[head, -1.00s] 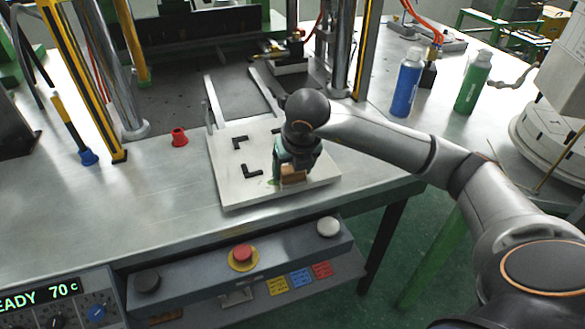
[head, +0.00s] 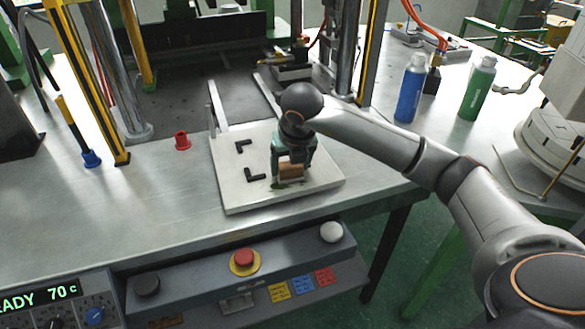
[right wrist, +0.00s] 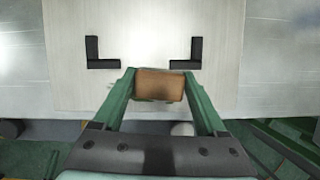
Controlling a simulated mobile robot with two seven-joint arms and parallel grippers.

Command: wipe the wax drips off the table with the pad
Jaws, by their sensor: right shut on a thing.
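My right gripper (head: 291,176) is shut on a brown pad (head: 291,171). It holds the pad low over the front part of the pale square plate (head: 232,196) on the table, and the pad appears to rest on it. In the right wrist view the pad (right wrist: 160,85) sits between the two green fingers (right wrist: 159,88). A dark green smear (head: 284,185) shows on the plate right by the pad; the pad and gripper partly hide it. My left gripper is not in view.
Black corner brackets (head: 254,175) stand on the plate. A red cup-like part (head: 182,141) is on the table to the left. A blue bottle (head: 410,88) and a green bottle (head: 477,90) stand at the right. A button panel (head: 200,272) is below the front edge.

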